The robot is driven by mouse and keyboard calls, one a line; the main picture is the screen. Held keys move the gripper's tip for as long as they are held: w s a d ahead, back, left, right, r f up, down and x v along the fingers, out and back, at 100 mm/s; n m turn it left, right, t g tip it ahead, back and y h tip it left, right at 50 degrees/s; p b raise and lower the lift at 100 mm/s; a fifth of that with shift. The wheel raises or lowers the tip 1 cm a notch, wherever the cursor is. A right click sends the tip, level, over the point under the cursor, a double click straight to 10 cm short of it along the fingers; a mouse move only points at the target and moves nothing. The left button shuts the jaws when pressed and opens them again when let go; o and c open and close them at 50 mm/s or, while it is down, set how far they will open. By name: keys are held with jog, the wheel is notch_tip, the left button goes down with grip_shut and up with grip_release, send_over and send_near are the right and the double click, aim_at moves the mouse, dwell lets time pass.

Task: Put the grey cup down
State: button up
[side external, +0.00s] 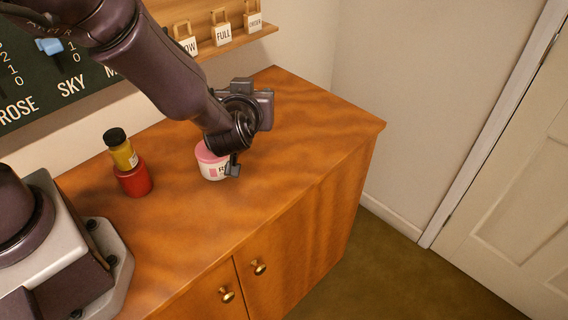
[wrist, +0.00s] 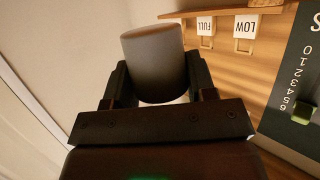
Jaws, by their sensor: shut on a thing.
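My gripper (wrist: 157,72) is shut on the grey cup (wrist: 154,58), whose smooth side shows between the two dark fingers in the wrist view. The cup looks slightly tilted in that picture, and its mouth cannot be made out. In the side view my gripper (side external: 245,105) is over the right part of the wooden cabinet top (side external: 310,115), close to the pink-lidded jar.
A pink-lidded white jar (side external: 210,168) stands partly behind my gripper. A wall shelf (side external: 240,40) holds tags. The top's right end is clear.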

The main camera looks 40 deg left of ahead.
jog(key=s+f+n+g+y, duration=0.1)
jog(key=n+g, duration=0.1)
jog(key=s+f+n+g+y, duration=0.1)
jog(key=s, duration=0.1)
jog(key=s+f+n+g+y, duration=0.1)
jog(key=n+g, duration=0.1)
jog(key=shift+s+a+f+n+g+y, duration=0.2)
jog(key=shift+a+f+n+g+y, duration=0.1)
jog(key=shift+y, duration=0.1)
jog(key=shift+s+f+n+g+y, duration=0.15)
jog(key=shift+s+n+g+y, duration=0.15)
jog(key=shift+s+n+g, duration=0.75)
jog(key=shift+w, duration=0.2)
jog(key=w+f, duration=0.2)
jog(key=w, duration=0.2)
jog(key=w+d+f, duration=0.1)
jog(key=w+f, duration=0.2)
jog(key=w, duration=0.1)
jog(key=w+f, duration=0.3)
jog(key=w, duration=0.1)
jog(key=shift+w+d+f, duration=0.35)
jog(key=shift+w+f, duration=0.4)
jog(key=shift+f, duration=0.15)
jog(key=shift+w+f, duration=0.1)
jog(key=shift+f, duration=1.3)
jog(key=shift+f, duration=0.1)
